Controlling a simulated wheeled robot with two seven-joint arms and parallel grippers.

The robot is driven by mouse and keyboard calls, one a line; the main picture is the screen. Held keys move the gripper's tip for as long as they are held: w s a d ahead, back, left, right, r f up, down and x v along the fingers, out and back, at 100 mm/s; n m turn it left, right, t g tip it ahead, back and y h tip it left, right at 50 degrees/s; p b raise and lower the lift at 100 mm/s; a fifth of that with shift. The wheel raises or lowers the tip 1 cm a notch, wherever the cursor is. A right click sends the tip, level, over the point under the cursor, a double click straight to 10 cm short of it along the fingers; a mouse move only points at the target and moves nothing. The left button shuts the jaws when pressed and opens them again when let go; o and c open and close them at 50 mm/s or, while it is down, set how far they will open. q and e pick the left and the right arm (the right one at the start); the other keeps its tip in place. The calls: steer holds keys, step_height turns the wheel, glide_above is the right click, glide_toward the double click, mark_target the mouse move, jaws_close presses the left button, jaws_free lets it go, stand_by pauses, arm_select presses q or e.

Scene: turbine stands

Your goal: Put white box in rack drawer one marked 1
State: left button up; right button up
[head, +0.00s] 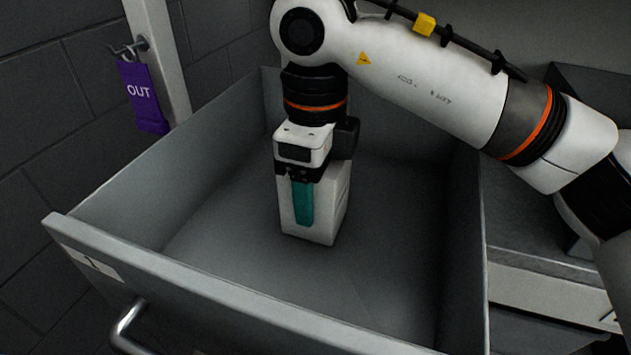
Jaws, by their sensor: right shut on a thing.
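The white box (325,228) stands upright inside the open grey drawer (200,285), near the drawer's middle. My right gripper (303,205) comes down from above and is shut on the white box, with a teal finger against its near face. The box's bottom looks at or very close to the drawer floor; I cannot tell if it touches. The drawer front carries a label marked 1 (90,263) at the left. My left gripper is not in view.
A metal drawer handle (128,325) sticks out at the lower left. A purple OUT tag (143,95) hangs on a hook by the grey post. Drawer walls surround the box. The drawer floor around it is bare. A grey surface lies to the right.

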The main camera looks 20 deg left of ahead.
steer(key=shift+f+b, duration=0.35)
steer(key=o, duration=1.6)
steer(key=shift+o, duration=0.2)
steer(key=shift+r, duration=0.15)
steer(key=shift+s+r+p, duration=0.1)
steer(key=shift+r+p, duration=2.15)
steer(key=shift+r, duration=1.2)
